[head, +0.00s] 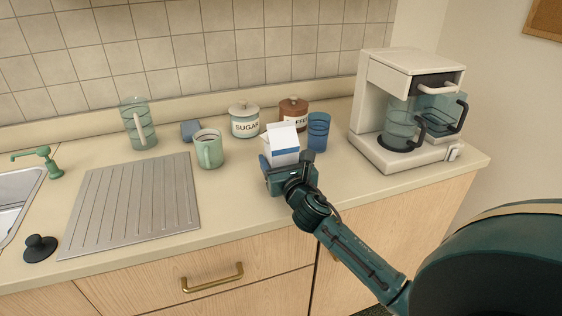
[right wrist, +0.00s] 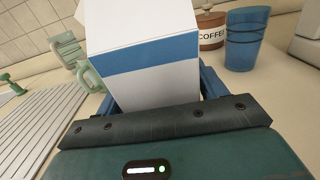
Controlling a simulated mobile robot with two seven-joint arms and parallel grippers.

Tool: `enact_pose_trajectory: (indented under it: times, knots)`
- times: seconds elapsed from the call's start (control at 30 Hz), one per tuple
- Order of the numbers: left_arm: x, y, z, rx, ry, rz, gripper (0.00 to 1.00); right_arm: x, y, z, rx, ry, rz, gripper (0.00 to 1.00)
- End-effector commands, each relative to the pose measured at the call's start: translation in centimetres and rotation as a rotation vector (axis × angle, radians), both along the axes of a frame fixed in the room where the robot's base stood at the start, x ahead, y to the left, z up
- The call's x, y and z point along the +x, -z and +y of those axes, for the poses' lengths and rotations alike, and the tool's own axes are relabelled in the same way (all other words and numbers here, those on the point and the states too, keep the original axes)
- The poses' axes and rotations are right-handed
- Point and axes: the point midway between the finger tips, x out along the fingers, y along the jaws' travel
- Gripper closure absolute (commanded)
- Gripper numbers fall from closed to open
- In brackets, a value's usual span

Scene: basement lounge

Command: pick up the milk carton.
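The milk carton (head: 283,142) is white with a blue band and a gabled top. It stands near the middle of the counter. My right gripper (head: 288,168) is low at the carton's front, with a finger on each side of it. In the right wrist view the carton (right wrist: 150,50) fills the space between the blue fingers of the right gripper (right wrist: 160,98). I cannot tell whether the fingers press on it. The carton's base is hidden behind the gripper. My left gripper is not in view.
Close behind the carton are a sugar jar (head: 244,122), a brown coffee jar (head: 294,109) and a blue glass (head: 318,132). A green mug (head: 209,150) stands to the left, before a blue sponge (head: 190,130). A coffee maker (head: 376,85) stands right. A drainboard (head: 135,205) lies left.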

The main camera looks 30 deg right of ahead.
Motion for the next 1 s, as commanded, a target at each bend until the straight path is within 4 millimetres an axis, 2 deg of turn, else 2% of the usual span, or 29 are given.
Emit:
enact_pose_trajectory:
  times: [0.07, 0.4, 0.67, 0.77, 1.0]
  knots:
    - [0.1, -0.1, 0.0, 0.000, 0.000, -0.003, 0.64, 0.0, 0.0, 0.0, 0.000, 0.000, 0.000, 0.36]
    - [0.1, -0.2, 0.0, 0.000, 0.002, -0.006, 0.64, 0.0, 0.0, 0.0, -0.001, 0.000, 0.000, 0.64]
    - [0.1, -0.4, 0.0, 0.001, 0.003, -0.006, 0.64, 0.0, -0.4, 0.0, -0.002, -0.001, -0.003, 0.64]
    - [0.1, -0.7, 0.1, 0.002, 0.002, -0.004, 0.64, 0.0, -1.7, 0.0, -0.005, -0.002, -0.006, 0.64]
    - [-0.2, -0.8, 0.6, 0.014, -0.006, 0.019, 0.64, 0.0, -6.5, 0.0, -0.005, -0.003, -0.007, 0.64]
